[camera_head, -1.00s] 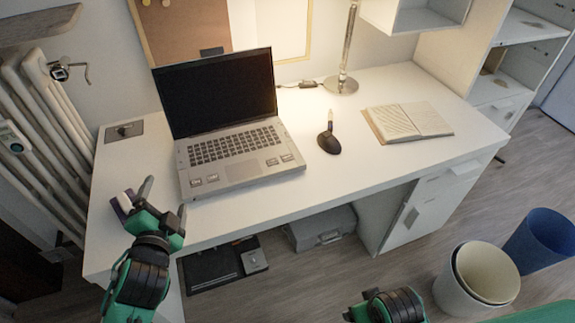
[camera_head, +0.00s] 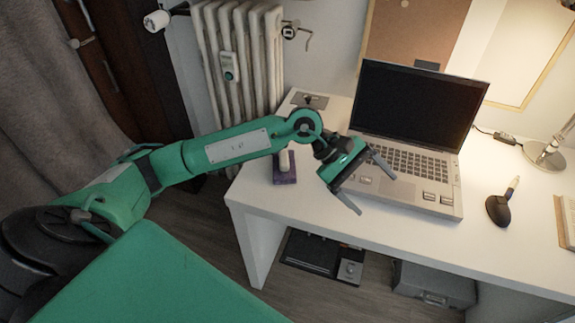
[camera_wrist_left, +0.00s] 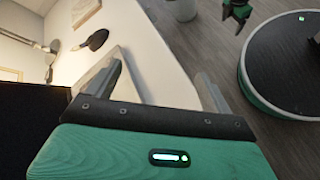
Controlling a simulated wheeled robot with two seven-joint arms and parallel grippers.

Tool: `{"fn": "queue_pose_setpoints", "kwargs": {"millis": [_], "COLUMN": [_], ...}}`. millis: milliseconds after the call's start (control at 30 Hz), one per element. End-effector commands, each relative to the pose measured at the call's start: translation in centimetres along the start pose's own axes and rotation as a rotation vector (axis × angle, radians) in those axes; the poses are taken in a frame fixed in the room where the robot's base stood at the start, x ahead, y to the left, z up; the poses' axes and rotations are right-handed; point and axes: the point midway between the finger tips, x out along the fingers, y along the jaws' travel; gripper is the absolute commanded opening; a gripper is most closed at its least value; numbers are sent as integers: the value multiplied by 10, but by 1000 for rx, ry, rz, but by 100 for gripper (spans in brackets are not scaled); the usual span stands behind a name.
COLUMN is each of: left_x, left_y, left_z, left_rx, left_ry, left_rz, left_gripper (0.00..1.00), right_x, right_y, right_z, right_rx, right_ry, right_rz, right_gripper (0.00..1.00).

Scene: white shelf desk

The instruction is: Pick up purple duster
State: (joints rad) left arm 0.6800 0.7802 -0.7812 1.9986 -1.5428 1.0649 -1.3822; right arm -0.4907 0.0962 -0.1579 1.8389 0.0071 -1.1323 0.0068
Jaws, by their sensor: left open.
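The purple duster (camera_head: 285,178) with its white top lies on the left end of the white desk (camera_head: 300,208) in the head view. My left gripper (camera_head: 370,187) is open and empty, to the right of the duster and in front of the laptop, apart from the duster. In the left wrist view its two fingers (camera_wrist_left: 162,82) stand wide apart with nothing between them, and the duster does not show there. What looks like my right gripper (camera_wrist_left: 237,12) shows small at the top of the wrist view; its jaws are too small to judge.
An open laptop (camera_head: 415,105) stands just behind my left gripper. A black pen holder (camera_head: 498,209) and a lamp base (camera_head: 543,155) are farther right. A radiator (camera_head: 240,60) is at the left wall. The desk's front strip is clear.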

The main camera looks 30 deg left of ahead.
Motion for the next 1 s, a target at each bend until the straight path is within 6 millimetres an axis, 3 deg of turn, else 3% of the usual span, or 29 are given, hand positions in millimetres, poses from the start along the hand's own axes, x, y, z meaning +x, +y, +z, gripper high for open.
{"fn": "queue_pose_setpoints", "kwargs": {"millis": [100, 233, 400, 500, 633, 1000], "left_x": [-39, -97, -164, -185, -188, -154], "left_y": [-11, -21, -29, -31, -37, -69], "left_z": [-55, -105, -139, -147, -155, -202], "left_rx": [167, 278, 324, 327, 324, 323], "left_ry": [245, 476, 665, 716, 732, 728], "left_rz": [-197, -419, -635, -700, -728, -726], "left_gripper": [85, 85, 85, 85, 85, 85], "right_x": [17, 33, 46, 50, 52, 58], "right_y": [-2, -3, -5, -5, -5, -4], "right_z": [8, 16, 23, 25, 27, 31], "right_rx": [0, 0, -1, -1, -1, -2], "right_ry": [-11, -18, -24, -26, -27, -29], "right_rz": [-3, -5, -8, -8, -8, -7], "right_gripper": [80, 80, 80, 80, 80, 80]}}
